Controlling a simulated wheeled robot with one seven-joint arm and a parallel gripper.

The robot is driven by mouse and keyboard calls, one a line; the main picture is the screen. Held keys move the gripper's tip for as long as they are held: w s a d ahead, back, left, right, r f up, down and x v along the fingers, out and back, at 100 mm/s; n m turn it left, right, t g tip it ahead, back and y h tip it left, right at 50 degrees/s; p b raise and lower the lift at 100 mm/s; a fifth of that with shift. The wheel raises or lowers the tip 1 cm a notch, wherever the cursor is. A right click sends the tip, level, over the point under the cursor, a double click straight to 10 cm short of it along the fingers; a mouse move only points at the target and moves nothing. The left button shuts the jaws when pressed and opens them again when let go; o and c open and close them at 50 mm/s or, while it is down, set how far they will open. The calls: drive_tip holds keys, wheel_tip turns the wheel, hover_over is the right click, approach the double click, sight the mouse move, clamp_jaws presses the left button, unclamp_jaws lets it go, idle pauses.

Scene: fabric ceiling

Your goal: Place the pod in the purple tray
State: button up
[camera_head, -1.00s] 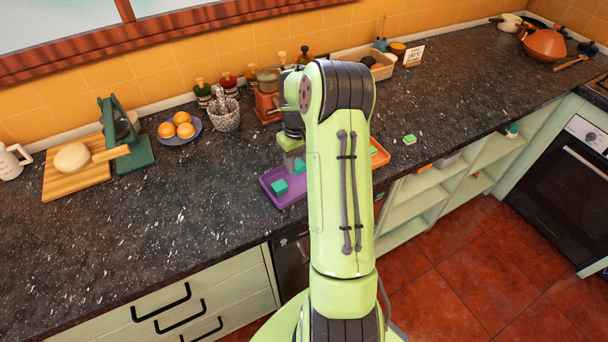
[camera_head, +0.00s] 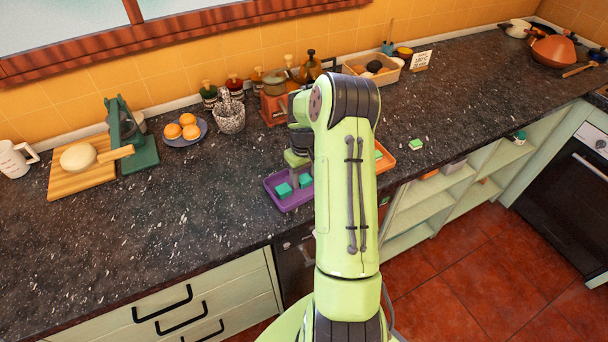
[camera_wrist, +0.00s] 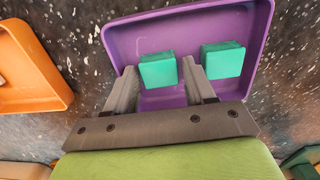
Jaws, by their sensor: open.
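The purple tray (camera_head: 298,203) lies on the dark counter, left of my arm; it also shows in the wrist view (camera_wrist: 195,28). Two teal pods rest in it. One pod (camera_wrist: 158,70) sits between my gripper's fingertips (camera_wrist: 160,72), with a small gap to each finger. This pod is the right-hand one in the head view (camera_head: 306,180). The other pod (camera_wrist: 222,60) lies outside the fingers, the left one in the head view (camera_head: 284,190). My gripper is open and low over the tray. Its fingertips are hard to see in the head view.
An orange tray (camera_wrist: 25,70) stands beside the purple one, partly behind my arm. A green block (camera_head: 416,144) lies on the counter further right. The counter left of the tray is clear.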

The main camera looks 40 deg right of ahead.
sight(303, 178)
wheel_tip(303, 178, up, 13)
drive_tip(key=p, duration=0.1)
drive_tip(key=s+a+r+n+t+h, duration=0.1)
drive_tip(key=s+a+r, duration=0.1)
drive_tip(key=a+r, duration=0.75)
drive_tip(key=s+a+r+t, duration=0.1)
drive_tip(key=s+a+t, duration=0.1)
drive_tip(key=s+a, duration=0.6)
drive_tip(key=s+a+r+n+t+y, duration=0.1)
drive_tip(key=s+a+r+t, duration=0.1)
drive_tip(key=s+a, duration=0.6)
drive_tip(key=shift+s+a+r+t, duration=0.15)
drive_tip(key=shift+s+a+t, duration=0.2)
drive_tip(key=shift+s, duration=0.65)
